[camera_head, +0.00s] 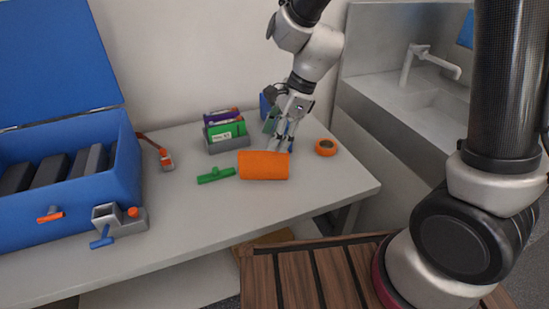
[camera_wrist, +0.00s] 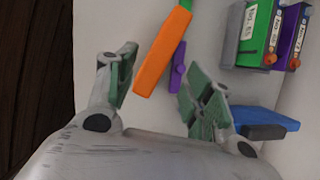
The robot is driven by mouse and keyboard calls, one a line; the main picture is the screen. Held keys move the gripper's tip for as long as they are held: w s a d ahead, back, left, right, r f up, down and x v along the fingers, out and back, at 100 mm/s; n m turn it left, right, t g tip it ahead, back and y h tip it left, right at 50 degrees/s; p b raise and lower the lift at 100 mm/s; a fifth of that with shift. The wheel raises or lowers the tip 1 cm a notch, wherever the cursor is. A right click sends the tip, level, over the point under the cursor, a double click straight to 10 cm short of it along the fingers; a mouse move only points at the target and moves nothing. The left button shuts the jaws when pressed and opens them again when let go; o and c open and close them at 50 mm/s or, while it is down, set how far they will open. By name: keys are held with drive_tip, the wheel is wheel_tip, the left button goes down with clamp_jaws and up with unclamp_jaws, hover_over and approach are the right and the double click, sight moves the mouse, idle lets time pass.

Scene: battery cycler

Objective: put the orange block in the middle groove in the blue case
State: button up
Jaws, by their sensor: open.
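The orange block (camera_head: 263,165) lies on the white table near its front edge. In the wrist view it is a long orange bar (camera_wrist: 161,55) in the space ahead of the fingers. My gripper (camera_head: 281,143) is open and empty, just behind the block's right part; in the wrist view (camera_wrist: 165,90) its fingers are spread apart. Whether a finger touches the block cannot be told. The blue case (camera_head: 20,215) stands at the left with its lid raised. Dark bars (camera_head: 52,170) stand inside with gaps between them; the gap bottoms are hidden.
A green T-shaped piece (camera_head: 216,174) lies left of the block. A grey holder (camera_head: 229,143) with green and purple packs stands behind. An orange tape ring (camera_head: 326,147) lies right. A grey device (camera_head: 120,219) stands by the case. Table between case and block is mostly clear.

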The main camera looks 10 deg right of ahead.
sight(266, 153)
drive_tip(key=shift+w+a+m, duration=0.1)
drive_tip(key=shift+w+m, duration=0.15)
drive_tip(key=shift+m, duration=0.95)
drive_tip(key=shift+a+f, duration=0.1)
drive_tip(key=shift+f, duration=0.2)
drive_tip(key=shift+s+a+x, duration=0.1)
drive_tip(key=shift+s+x, duration=0.05)
drive_tip(key=shift+x, duration=1.6)
drive_tip(key=shift+s+a+x, duration=0.1)
drive_tip(key=shift+x, duration=1.7)
drive_tip(key=shift+r, duration=0.1)
drive_tip(key=shift+f, duration=0.25)
drive_tip(key=shift+c, duration=0.2)
drive_tip(key=c, duration=0.9)
drive_tip(key=shift+o, duration=0.2)
